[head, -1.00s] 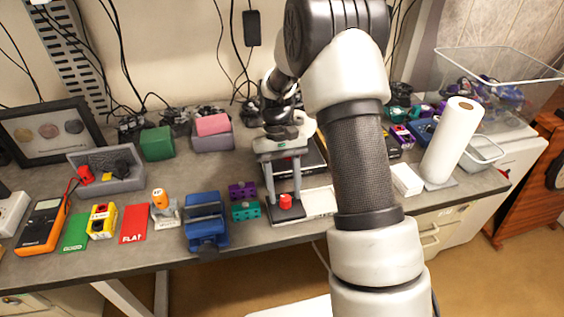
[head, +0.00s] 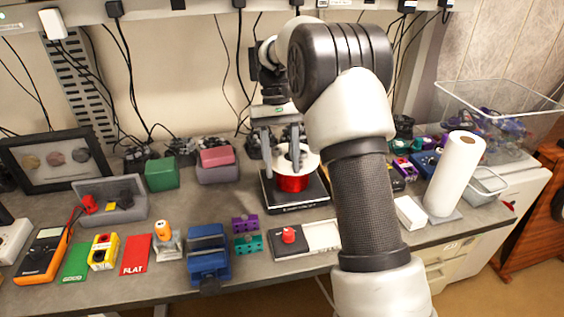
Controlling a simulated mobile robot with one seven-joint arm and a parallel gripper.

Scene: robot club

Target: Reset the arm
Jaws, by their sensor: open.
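My gripper (head: 283,170) is raised over the back half of the bench in the head view, fingers pointing down and apart. Nothing shows between the fingers. They overlap the view of a red spool (head: 292,184) with a white top, which sits on a black flat device (head: 320,200). I cannot tell the exact height gap between the fingertips and the spool. My arm runs from the lower right up to the gripper and hides part of the bench.
A red knob on a dark base (head: 289,236) stands in front of the black device. A blue vise (head: 208,255), teal and purple blocks (head: 247,243) and an orange meter (head: 43,256) line the front. A paper towel roll (head: 453,175) stands at the right, a grey bin (head: 122,208) at the left.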

